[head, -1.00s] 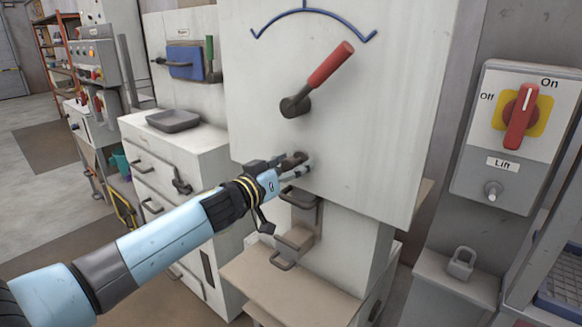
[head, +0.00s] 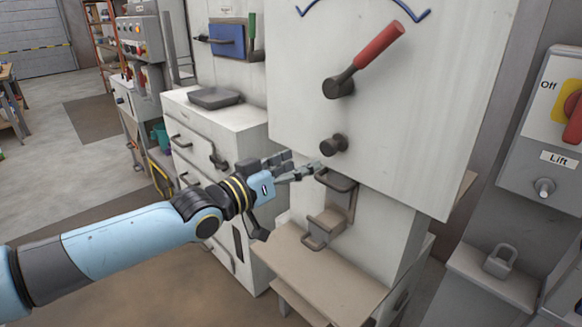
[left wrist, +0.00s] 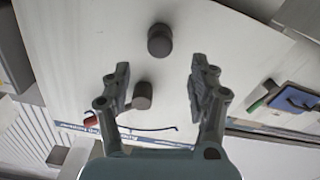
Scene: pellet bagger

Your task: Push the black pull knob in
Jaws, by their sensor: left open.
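The black pull knob (head: 334,145) sticks out of the white machine panel (head: 430,130), below the hub of a red-handled lever (head: 380,45). My left gripper (head: 306,168) is in front of the panel, a little left of and below the knob in the head view. It is open and empty. In the left wrist view the knob (left wrist: 160,40) shows beyond the two fingertips (left wrist: 160,70), between their lines and apart from both. The lever hub (left wrist: 143,95) shows between the fingers, farther back. My right gripper is not in view.
A metal bracket (head: 328,222) and a beige ledge (head: 320,275) are below the panel. At the right is a grey Lift box (head: 545,150) with a red switch and a padlock (head: 500,259) below it. A drawer cabinet (head: 205,130) stands left.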

